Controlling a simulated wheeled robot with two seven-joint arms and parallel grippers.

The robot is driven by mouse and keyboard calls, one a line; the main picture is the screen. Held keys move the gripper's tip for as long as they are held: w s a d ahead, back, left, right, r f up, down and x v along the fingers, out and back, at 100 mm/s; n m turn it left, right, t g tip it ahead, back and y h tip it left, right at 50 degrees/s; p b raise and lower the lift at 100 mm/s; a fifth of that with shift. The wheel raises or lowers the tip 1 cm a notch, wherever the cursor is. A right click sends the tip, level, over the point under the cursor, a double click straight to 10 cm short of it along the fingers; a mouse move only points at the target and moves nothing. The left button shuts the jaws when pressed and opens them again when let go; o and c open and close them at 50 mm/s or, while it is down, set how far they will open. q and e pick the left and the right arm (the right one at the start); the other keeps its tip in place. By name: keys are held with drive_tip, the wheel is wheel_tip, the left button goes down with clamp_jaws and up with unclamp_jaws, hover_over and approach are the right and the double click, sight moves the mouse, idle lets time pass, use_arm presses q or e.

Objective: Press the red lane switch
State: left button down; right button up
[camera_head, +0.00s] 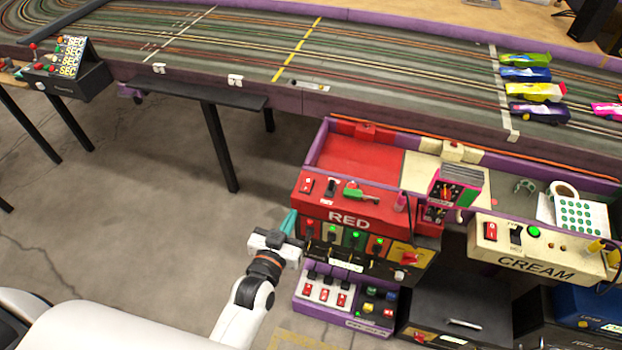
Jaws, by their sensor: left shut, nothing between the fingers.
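The red box lettered RED (348,218) stands at the front of the driver station, below the track. A red rocker switch (307,185) is on its sloping top at the left end. A black switch (331,187) sits just right of it. My left gripper (289,222) is shut and empty, its teal fingertips pointing up beside the lower left edge of the red box. The tips are below the red rocker and look apart from it; the exact gap to the box cannot be told. My right gripper is not in view.
A cream box (525,255) with its own red rocker (490,231) stands to the right. Below the red box is a purple-edged switch panel (345,305). Slot cars (535,91) stand on the track (390,75). The floor left of my gripper is free.

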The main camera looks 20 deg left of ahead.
use_arm(q)
drive_tip(key=r, duration=0.3)
drive_tip(key=shift+w+a+r+t, duration=0.15)
drive_tip(key=shift+w+a+t, duration=0.1)
drive_tip(key=shift+w+t, duration=0.15)
hover_over(304, 190)
drive_tip(key=s, duration=0.1)
drive_tip(key=shift+f, duration=0.2)
drive_tip(key=f, duration=0.2)
drive_tip(key=shift+w+f, duration=0.3)
drive_tip(key=shift+w, duration=0.1)
drive_tip(key=shift+w+f+b, duration=0.15)
drive_tip(key=shift+f+b, duration=0.2)
drive_tip(key=shift+f, duration=0.35)
